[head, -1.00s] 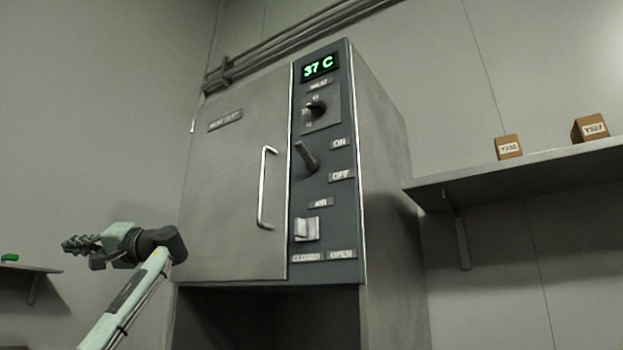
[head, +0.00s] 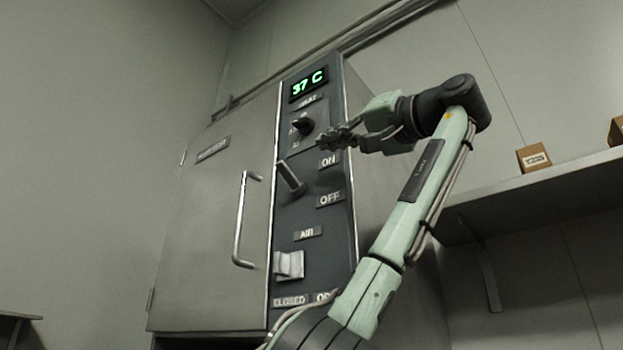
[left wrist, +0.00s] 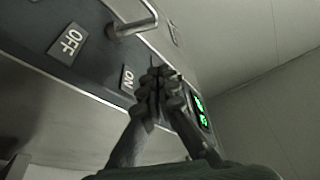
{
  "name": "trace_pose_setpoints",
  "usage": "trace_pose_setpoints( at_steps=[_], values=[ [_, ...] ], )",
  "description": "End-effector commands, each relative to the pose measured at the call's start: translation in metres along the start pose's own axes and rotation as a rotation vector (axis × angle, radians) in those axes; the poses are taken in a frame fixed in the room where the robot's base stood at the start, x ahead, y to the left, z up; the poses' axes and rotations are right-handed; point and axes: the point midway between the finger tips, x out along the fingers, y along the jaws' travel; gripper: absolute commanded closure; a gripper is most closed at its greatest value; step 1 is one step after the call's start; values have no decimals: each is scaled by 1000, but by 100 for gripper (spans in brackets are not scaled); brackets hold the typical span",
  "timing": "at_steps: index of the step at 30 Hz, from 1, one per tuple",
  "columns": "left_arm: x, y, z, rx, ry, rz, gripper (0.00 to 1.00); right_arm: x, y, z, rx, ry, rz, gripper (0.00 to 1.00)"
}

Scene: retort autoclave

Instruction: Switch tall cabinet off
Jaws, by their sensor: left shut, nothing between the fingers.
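The tall cabinet (head: 215,210) stands ahead with its door shut and a dark control panel on the door's right. Its lit display (head: 309,84) reads 37 C. The power lever (head: 290,177) sticks out from the panel, its handle tilted, near the ON label (head: 328,161) and above the OFF label (head: 330,199). The lever also shows in the left wrist view (left wrist: 133,25). My left gripper (head: 328,138) is shut and empty, in front of the panel's upper right, above and right of the lever and apart from it. My right gripper is out of view.
A small dial (head: 302,125) sits above the lever, and a light switch (head: 289,264) marked AIR below it. The door handle (head: 241,220) is left of the panel. A shelf (head: 540,190) with boxes is on the right wall. My left arm covers the panel's lower right.

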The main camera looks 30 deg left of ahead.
Motion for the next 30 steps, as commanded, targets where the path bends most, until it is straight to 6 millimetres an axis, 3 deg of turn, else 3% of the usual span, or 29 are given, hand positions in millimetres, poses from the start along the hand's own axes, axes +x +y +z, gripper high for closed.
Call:
trace_pose_setpoints(
  at_steps=[4, 12, 16, 23, 30],
  values=[
    [-11, 1, -4, -2, 16, 9, 100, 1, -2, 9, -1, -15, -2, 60],
    [-10, 1, -4, -2, 15, 9, 100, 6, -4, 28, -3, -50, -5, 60],
    [-4, 1, -4, -1, 14, 8, 100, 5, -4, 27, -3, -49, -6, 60],
    [34, 1, -5, -1, 12, 7, 100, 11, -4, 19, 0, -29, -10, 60],
    [77, 2, -6, 0, 13, 8, 100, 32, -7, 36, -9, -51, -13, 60]
  ],
)
